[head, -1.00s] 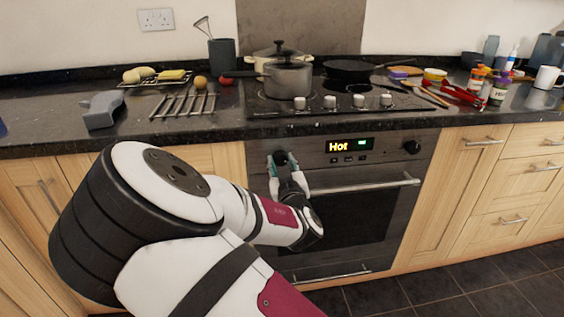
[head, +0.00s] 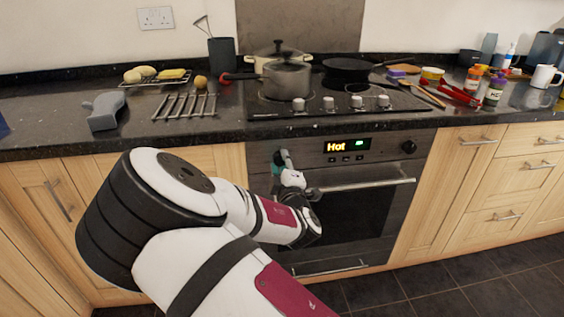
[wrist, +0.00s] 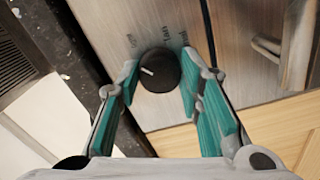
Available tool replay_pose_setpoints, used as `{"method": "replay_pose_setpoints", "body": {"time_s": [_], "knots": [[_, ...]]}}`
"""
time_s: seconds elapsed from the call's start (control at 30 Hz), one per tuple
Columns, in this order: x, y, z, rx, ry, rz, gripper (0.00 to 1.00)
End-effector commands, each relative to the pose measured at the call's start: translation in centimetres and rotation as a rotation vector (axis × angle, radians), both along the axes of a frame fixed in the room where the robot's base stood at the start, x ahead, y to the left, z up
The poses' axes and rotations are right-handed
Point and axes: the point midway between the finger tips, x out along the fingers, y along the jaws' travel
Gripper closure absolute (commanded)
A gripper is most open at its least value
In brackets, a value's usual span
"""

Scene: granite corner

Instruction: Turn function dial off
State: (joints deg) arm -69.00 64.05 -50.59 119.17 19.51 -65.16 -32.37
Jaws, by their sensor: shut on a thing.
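The function dial (wrist: 160,70) is a round black knob with a white pointer mark, on the oven's steel panel. In the wrist view its mark points left, and small labels, too blurred to read surely, run along its upper side. My gripper (wrist: 159,80) has its teal-padded fingers on either side of the dial, shut on it. In the head view my gripper (head: 279,164) is at the left end of the oven (head: 340,215) panel and hides most of the dial.
A second black knob (head: 408,147) is on the panel's right. The oven door handle (head: 370,185) runs just below my gripper. Above, the worktop edge (head: 200,145) overhangs, with hob knobs (head: 356,101) and a pot (head: 287,80) on the hob.

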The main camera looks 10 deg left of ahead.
Motion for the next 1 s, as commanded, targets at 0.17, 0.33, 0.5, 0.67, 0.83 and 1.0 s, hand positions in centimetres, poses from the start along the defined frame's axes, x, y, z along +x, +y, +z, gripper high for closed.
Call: {"method": "replay_pose_setpoints", "body": {"time_s": [0.17, 0.33, 0.5, 0.67, 0.83, 1.0], "knots": [[-0.01, 0.03, 0.17, -0.161, -0.047, 0.001, 0.94], [-0.02, 0.01, 0.16, -0.317, -0.091, 0.000, 0.94], [-0.03, 0.03, 0.15, -0.469, -0.134, 0.001, 0.94], [-0.02, 0.07, 0.18, -0.597, -0.172, 0.002, 0.94], [-0.01, 0.05, 0.18, -0.706, -0.204, 0.001, 0.94], [0.01, 0.05, 0.17, -0.782, -0.225, 0.001, 0.94]]}}
